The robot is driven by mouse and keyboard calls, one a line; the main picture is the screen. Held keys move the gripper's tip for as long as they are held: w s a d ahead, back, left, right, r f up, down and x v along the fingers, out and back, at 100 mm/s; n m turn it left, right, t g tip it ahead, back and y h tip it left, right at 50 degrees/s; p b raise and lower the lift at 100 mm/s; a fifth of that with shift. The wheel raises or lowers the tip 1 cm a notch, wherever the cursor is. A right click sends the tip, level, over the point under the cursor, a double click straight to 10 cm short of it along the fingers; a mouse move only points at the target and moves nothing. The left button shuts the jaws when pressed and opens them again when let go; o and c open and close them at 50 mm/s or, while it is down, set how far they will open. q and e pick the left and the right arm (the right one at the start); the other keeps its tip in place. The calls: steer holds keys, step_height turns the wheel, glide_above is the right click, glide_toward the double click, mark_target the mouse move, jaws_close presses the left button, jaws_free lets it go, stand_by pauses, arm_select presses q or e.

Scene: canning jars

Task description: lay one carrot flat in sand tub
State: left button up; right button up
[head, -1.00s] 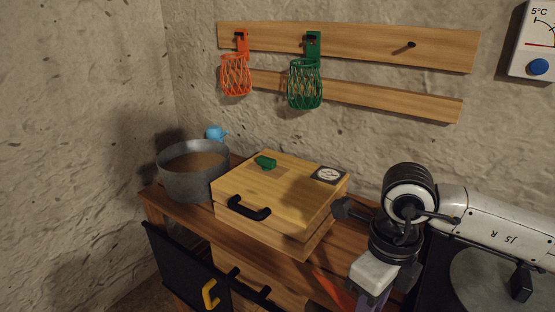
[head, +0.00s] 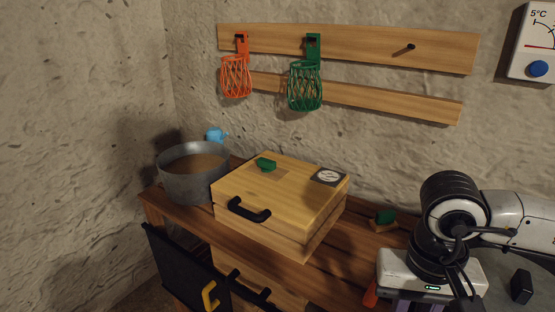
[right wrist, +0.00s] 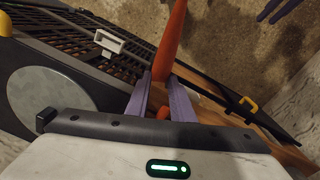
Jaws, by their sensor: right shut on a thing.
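The sand tub (head: 192,187) is a round grey metal tub with brown sand inside, at the left end of the wooden counter. My right gripper (right wrist: 160,88) is shut on an orange carrot (right wrist: 171,40), which sticks out beyond the purple fingers. In the head view the gripper is low at the right, far from the tub, with its fingers mostly cut off. A bit of the orange carrot (head: 370,294) shows beside it there. My left gripper (right wrist: 277,9) shows only as two purple fingers apart at the top edge.
A wooden box (head: 270,205) with a black handle stands on the counter between tub and gripper. A small green-topped item (head: 384,216) sits right of it. Orange (head: 236,78) and green (head: 305,88) nets hang on the wall. A dark crate (right wrist: 70,35) shows below the right wrist.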

steer(key=n, duration=0.3)
steer(key=shift+s+d, duration=0.2)
steer(key=shift+s, duration=0.1)
steer(key=shift+w+d+r, duration=0.1)
